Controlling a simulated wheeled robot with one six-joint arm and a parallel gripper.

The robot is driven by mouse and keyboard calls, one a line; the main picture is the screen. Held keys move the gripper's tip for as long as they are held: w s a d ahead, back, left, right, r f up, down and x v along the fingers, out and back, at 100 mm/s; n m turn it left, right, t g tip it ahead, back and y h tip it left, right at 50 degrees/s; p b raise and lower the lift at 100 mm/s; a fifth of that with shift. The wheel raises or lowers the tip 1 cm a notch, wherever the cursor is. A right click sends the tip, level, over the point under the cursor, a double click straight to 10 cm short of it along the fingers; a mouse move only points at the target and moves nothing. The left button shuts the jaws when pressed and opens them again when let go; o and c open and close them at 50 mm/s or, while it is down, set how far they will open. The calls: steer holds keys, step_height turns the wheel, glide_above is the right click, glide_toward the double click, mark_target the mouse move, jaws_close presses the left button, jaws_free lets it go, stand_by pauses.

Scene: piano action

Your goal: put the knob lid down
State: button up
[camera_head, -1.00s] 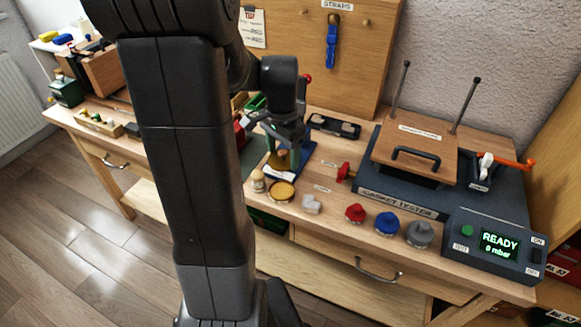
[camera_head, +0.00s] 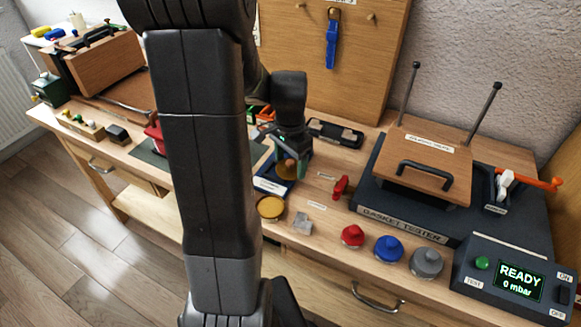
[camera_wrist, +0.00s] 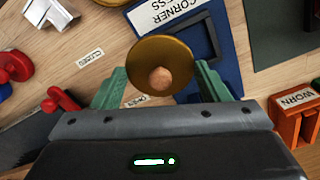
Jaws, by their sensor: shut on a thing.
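The knob lid, a round brass-coloured disc (camera_wrist: 150,48) with a pale knob (camera_wrist: 161,79), sits between the green fingers of my gripper (camera_wrist: 160,84) in the wrist view. My gripper is shut on it. In the head view my gripper (camera_head: 291,169) hangs over the blue corner press (camera_head: 270,186), with the lid (camera_head: 286,168) partly hidden by the fingers. I cannot tell how high the lid is. A round yellow dish (camera_head: 271,208) lies on the bench in front of the press; its edge shows at the top of the wrist view (camera_wrist: 118,2).
A grey-white fitting (camera_head: 302,224) and red (camera_head: 352,236), blue (camera_head: 388,248) and grey (camera_head: 426,262) knobs line the bench front. A red handle (camera_head: 341,187) stands right of my gripper, before the gasket tester (camera_head: 400,226). An orange WORN bin (camera_wrist: 297,118) is nearby.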

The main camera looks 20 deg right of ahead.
mark_target(290, 161)
steer(key=shift+f, duration=1.15)
steer(key=shift+f, duration=0.15)
steer(key=o, duration=0.9)
steer(key=shift+o, duration=0.2)
step_height(290, 161, up, 12)
steer(key=shift+r+p, duration=0.2)
steer(key=shift+p, duration=0.2)
